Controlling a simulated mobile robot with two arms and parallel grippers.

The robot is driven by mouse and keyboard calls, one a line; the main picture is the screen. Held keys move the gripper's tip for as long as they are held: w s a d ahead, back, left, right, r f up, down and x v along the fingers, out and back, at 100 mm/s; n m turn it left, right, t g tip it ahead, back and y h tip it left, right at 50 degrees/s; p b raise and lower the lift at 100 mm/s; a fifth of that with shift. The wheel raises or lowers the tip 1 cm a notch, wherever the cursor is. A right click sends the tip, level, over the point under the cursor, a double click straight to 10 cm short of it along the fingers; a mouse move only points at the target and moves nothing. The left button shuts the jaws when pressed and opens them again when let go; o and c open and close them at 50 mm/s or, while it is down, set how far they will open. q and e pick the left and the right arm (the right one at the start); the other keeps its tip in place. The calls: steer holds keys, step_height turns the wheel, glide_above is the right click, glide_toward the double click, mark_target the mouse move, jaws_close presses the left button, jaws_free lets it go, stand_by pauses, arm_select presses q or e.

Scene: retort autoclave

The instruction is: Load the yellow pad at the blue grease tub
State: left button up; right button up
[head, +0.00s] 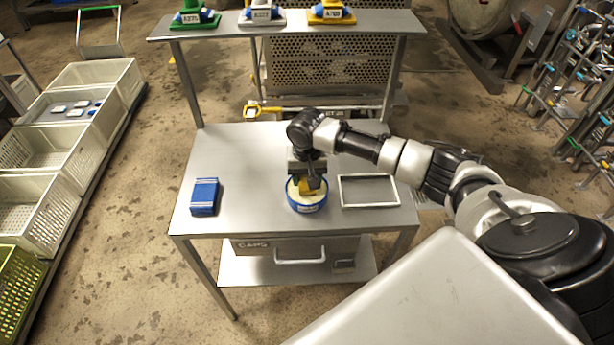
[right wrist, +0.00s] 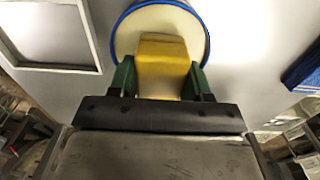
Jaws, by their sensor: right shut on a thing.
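The blue grease tub (head: 307,205) stands on the steel table, round with a blue rim and pale cream grease inside. In the right wrist view the tub (right wrist: 207,42) is at the top. My right gripper (head: 309,184) reaches down over the tub from the right. It is shut on the yellow pad (head: 304,188), which also shows between the green fingers in the right wrist view (right wrist: 162,65). The pad is over the tub's opening; I cannot tell whether it touches the grease. My left gripper is not in view.
A blue stack (head: 204,197) lies on the table (head: 245,160) at the left. An empty metal frame (head: 369,205) lies right of the tub. A shelf (head: 285,24) with green, white and yellow tagged items spans the back. White crates (head: 50,145) line the left.

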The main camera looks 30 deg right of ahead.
steer(key=shift+f, duration=0.45)
stand_by(0.5)
steer(key=shift+s+f+p, duration=0.1)
steer(key=shift+f+p, duration=0.05)
steer(key=shift+p, duration=0.25)
stand_by(2.1)
step_height(320, 180, up, 7)
steer(key=p, duration=0.8)
steer(key=shift+p, duration=0.35)
stand_by(0.5)
